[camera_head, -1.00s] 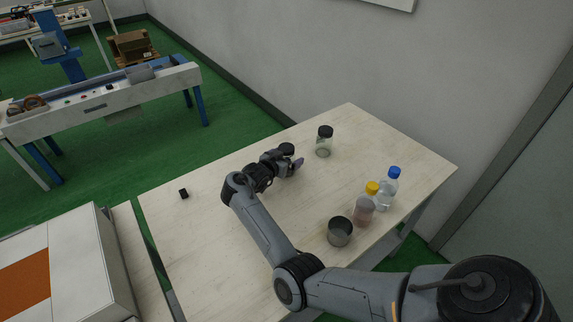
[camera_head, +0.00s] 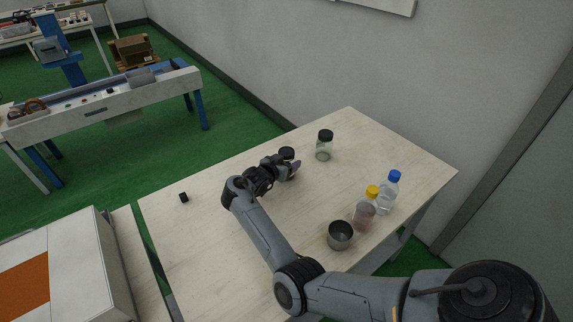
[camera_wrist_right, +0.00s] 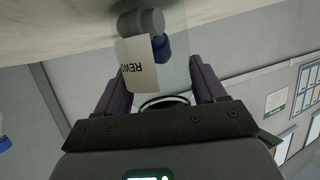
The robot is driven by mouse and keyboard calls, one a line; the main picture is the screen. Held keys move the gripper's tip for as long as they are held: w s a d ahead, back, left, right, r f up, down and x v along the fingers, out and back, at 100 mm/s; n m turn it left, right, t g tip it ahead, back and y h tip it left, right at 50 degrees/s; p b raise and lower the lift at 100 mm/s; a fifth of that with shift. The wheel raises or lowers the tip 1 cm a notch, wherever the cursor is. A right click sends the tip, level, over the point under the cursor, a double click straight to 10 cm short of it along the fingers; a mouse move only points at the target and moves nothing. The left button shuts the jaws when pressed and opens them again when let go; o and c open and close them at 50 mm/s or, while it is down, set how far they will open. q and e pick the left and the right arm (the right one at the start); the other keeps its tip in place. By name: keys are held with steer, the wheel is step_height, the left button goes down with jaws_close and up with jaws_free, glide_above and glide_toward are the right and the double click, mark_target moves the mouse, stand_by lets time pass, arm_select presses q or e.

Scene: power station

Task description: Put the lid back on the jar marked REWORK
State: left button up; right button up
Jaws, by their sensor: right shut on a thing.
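My right gripper (camera_head: 291,168) is low over the middle of the table, shut on a dark round lid (camera_head: 286,152). In the right wrist view the picture is upside down. There the lid's dark rim (camera_wrist_right: 165,99) sits between the two fingers. A clear glass jar (camera_wrist_right: 180,72) shows directly beneath the lid, with a white label (camera_wrist_right: 139,65) whose readable letters are REWO. A grey cylinder and something blue show at the jar. I cannot tell whether the lid is seated on it. In the head view the gripper hides this jar. My left gripper is not in view.
A second clear jar with a black lid (camera_head: 325,148) stands right of my gripper. A small black block (camera_head: 183,197) lies left.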

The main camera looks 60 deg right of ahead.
mark_target(286, 153)
steer(key=shift+r, duration=0.1)
steer(key=shift+r+p, duration=0.8)
steer(key=shift+r, duration=1.05)
steer(key=shift+s+r, duration=0.15)
steer(key=shift+r, duration=0.15)
steer(key=s+d+r+p, duration=0.1)
steer(key=s+r+p, duration=0.1)
steer(key=s, duration=0.3)
steer(key=s+d+r+p, duration=0.1)
steer(key=s+r+p, duration=0.1)
steer(key=s+r, duration=0.2)
steer(key=shift+s+r, duration=0.25)
steer(key=shift+s, duration=0.85)
steer(key=shift+d, duration=0.1)
